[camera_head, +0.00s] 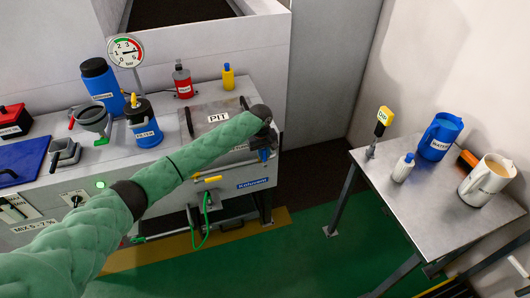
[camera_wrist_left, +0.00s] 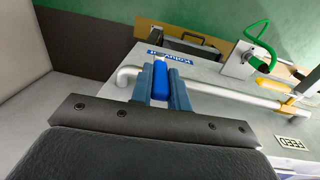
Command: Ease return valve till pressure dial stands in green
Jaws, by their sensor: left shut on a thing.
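The pressure dial (camera_head: 126,51) stands on a post at the back of the machine, with green and red arcs on its face. Its needle appears to point right, outside the green arc, but it is small. My left arm crosses the machine to its front right corner. There my left gripper (camera_head: 265,156) is shut on a blue valve handle, which I take as the return valve. In the left wrist view the blue handle (camera_wrist_left: 164,88) sits between the two fingers of my left gripper (camera_wrist_left: 158,84), beside a pale pipe (camera_wrist_left: 215,92). My right gripper is not in view.
A yellow valve handle (camera_head: 208,179), also in the left wrist view (camera_wrist_left: 266,86), sits left of the blue one, near a FEED label (camera_wrist_left: 291,142). Bottles, a filter jar (camera_head: 146,128) and a funnel crowd the machine top. A side table (camera_head: 420,210) stands right, across clear floor.

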